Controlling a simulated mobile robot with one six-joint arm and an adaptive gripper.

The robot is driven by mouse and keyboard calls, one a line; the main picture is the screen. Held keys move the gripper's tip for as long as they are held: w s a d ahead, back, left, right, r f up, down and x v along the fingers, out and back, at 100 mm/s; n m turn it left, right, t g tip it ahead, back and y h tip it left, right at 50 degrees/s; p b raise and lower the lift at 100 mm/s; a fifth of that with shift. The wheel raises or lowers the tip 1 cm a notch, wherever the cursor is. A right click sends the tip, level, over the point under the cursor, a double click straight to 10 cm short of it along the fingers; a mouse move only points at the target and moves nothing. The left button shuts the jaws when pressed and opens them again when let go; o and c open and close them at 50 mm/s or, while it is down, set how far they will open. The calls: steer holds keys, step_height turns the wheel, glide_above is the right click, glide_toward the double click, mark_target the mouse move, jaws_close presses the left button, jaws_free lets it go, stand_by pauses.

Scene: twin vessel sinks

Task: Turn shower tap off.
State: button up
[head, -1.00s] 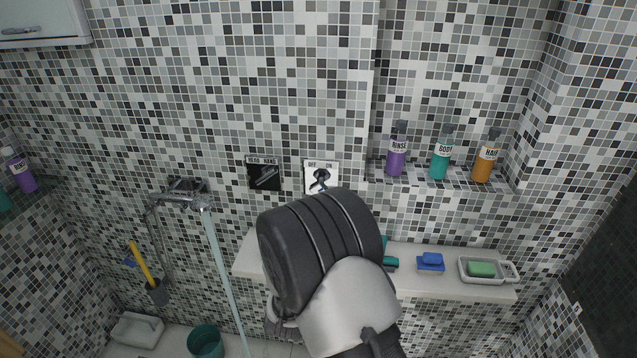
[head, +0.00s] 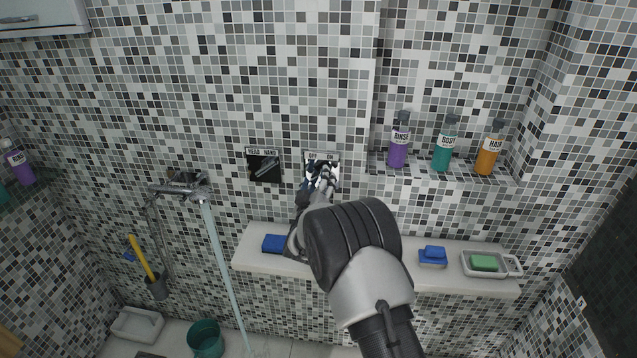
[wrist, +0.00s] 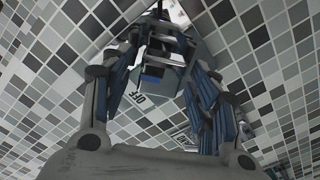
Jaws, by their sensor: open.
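The shower tap's white plate (head: 322,157) is on the mosaic wall, mostly covered in the head view by my gripper (head: 319,179). In the wrist view the plate carries an "OFF" label (wrist: 139,98). The grey tap handle (wrist: 165,70) appears between the two fingers of my gripper (wrist: 160,52), which are open on either side of it. I cannot tell whether a finger touches it. Water (head: 225,270) pours from the chrome spout (head: 180,191) at the left.
A dark "HEAD HAND" panel (head: 264,166) is left of the tap plate. Purple (head: 398,142), teal (head: 445,147) and orange (head: 488,151) bottles stand in the right niche. A white ledge (head: 255,262) below holds a blue sponge (head: 432,252) and a soap dish (head: 513,266).

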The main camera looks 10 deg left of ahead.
steer(key=shift+w, duration=0.5)
steer(key=shift+c, duration=0.6)
steer(key=c, duration=1)
